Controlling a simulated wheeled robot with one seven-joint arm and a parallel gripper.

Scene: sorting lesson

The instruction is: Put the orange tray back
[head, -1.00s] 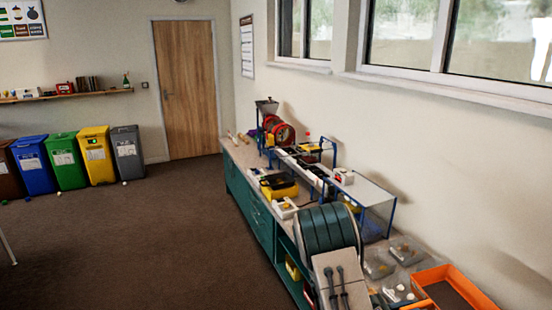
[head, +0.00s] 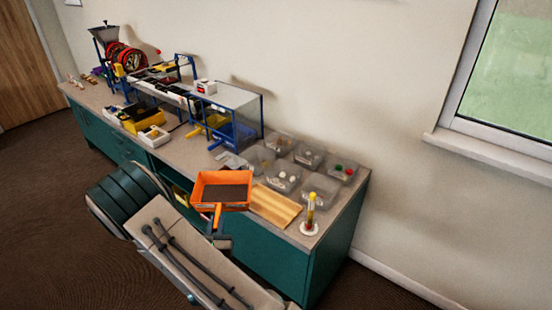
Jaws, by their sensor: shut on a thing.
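The orange tray (head: 236,207) has a dark inside and shows near the middle of the head view, at the front edge of the counter. It looks empty. My gripper (head: 217,228) is shut on the tray's near side, where an orange handle-like part points toward me. The tray appears level. I cannot tell whether it touches the counter or hangs just above it.
A wooden board (head: 275,206) lies right of the tray. Several clear bins (head: 284,177) stand behind, and a yellow-topped tube on a white base (head: 310,215) stands near the right end. A blue-framed machine (head: 235,117) and a yellow-black box (head: 141,117) stand farther left.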

